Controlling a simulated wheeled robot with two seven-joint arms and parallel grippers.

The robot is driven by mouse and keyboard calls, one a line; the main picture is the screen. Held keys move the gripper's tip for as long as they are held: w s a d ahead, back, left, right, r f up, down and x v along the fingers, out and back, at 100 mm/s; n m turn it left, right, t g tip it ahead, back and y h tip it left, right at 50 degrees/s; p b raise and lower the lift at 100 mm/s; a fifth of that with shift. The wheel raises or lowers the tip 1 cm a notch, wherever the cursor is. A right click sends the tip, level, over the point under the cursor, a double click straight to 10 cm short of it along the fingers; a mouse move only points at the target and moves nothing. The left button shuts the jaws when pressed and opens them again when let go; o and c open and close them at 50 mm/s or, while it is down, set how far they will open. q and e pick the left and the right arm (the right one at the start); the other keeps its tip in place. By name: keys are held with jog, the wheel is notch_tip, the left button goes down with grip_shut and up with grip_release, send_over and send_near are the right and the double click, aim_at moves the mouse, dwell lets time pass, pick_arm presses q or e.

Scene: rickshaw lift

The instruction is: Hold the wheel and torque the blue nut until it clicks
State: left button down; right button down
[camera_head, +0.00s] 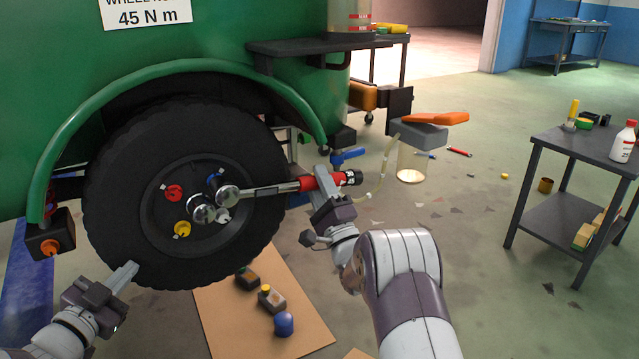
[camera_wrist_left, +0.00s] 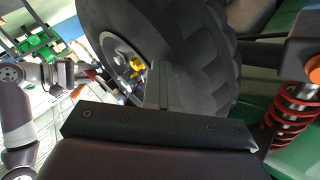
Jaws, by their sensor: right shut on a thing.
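The black wheel (camera_head: 120,190) is mounted under the green body. Its hub carries a red nut (camera_head: 173,191), a yellow nut (camera_head: 182,229) and a blue nut (camera_head: 212,179), partly hidden. A torque wrench (camera_head: 275,189) with a red handle lies roughly level across the hub's right side, its metal head near the blue nut; I cannot tell which nut its socket is on. My right gripper (camera_head: 322,184) is shut on the wrench handle. My left gripper (camera_head: 122,276) is at the wheel's lower left edge; it also shows against the tyre in the left wrist view (camera_wrist_left: 162,84). Whether it touches is unclear.
A sign reading 45 N m (camera_head: 146,13) is on the green body. Cardboard (camera_head: 215,312) with small bottles lies below the wheel. A grey side table (camera_head: 575,158) stands at right. A red spring (camera_wrist_left: 295,115) is beside the tyre in the wrist view. Floor between is mostly open.

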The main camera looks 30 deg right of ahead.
jog(key=shift+w+r, duration=0.1)
jog(key=shift+w, duration=0.45)
dwell(0.4)
jog(key=shift+a, duration=0.1)
jog(key=a+f+m+g+h, duration=0.3)
jog(key=a+f+m+h, duration=0.2)
jog(key=f+m+h, duration=0.3)
jog(key=shift+s+a+f+m+g, duration=0.35)
jog(key=shift+f+m, duration=0.75)
jog(key=shift+m, duration=1)
jog(key=shift+a+f, duration=0.1)
dwell(0.5)
